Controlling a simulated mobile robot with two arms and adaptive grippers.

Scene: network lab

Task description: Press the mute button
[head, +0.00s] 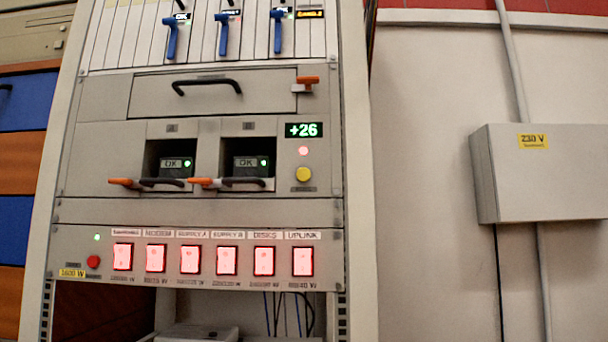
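A round yellow button (304,174) sits at the right of the middle rack unit, with a small dark label under it that is too small to read. A red lamp (303,151) glows just above it, and a green "+26" display (304,130) is above that. A round red button (93,261) is at the left of the lower panel, beside a green light. I cannot read which button is marked mute. Nothing covers the yellow button. Neither of my grippers is in view.
Two bays with "OK" modules (175,163) have orange-tipped levers (125,182) sticking out. A drawer handle (207,85) and an orange latch (306,82) are above. Several lit red switches (190,259) line the lower panel. A grey wall box (545,172) stands right.

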